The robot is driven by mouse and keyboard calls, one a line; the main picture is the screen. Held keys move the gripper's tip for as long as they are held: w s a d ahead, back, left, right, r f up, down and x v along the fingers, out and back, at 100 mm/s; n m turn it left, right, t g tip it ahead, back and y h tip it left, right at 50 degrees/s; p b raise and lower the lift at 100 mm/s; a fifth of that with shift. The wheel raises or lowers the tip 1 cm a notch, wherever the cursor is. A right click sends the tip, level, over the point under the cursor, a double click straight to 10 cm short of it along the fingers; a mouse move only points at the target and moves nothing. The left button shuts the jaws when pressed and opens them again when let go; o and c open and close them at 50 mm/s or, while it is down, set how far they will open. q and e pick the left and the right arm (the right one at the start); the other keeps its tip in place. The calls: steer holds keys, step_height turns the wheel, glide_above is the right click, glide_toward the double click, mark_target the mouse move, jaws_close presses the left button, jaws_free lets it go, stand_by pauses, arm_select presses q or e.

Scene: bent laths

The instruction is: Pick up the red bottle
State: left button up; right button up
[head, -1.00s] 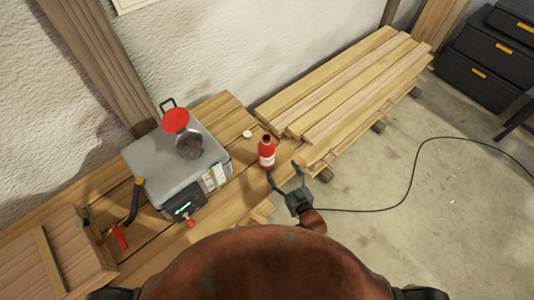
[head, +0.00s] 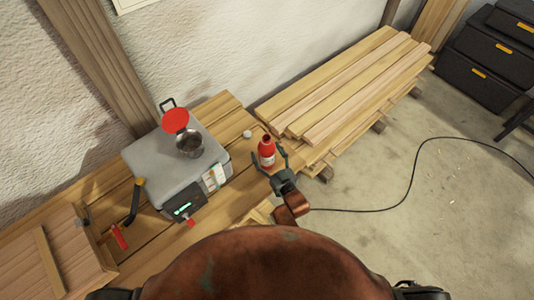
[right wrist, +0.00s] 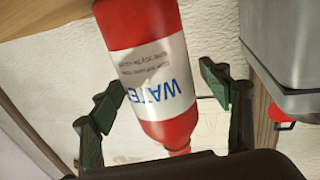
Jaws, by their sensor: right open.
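The red bottle (head: 266,155) with a white label stands upright on the wooden bench near its right end. My right gripper (head: 269,160) is open, with one finger on each side of the bottle. In the right wrist view the bottle (right wrist: 150,70) fills the middle, with part of the word "WATER" on its label. The open fingers (right wrist: 163,98) stand on either side of it, with a gap visible on the right and little or none on the left. My left gripper is not in view.
A grey box-shaped appliance (head: 150,158) with a metal cup (head: 190,146) on top stands left of the bottle. A small whitish round thing (head: 247,134) lies behind the bottle. Stacked planks (head: 345,90) lie to the right. A wooden crate (head: 62,255) sits at lower left.

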steer(key=shift+c, duration=0.3)
steer(key=c, duration=1.3)
steer(key=shift+r, duration=0.15)
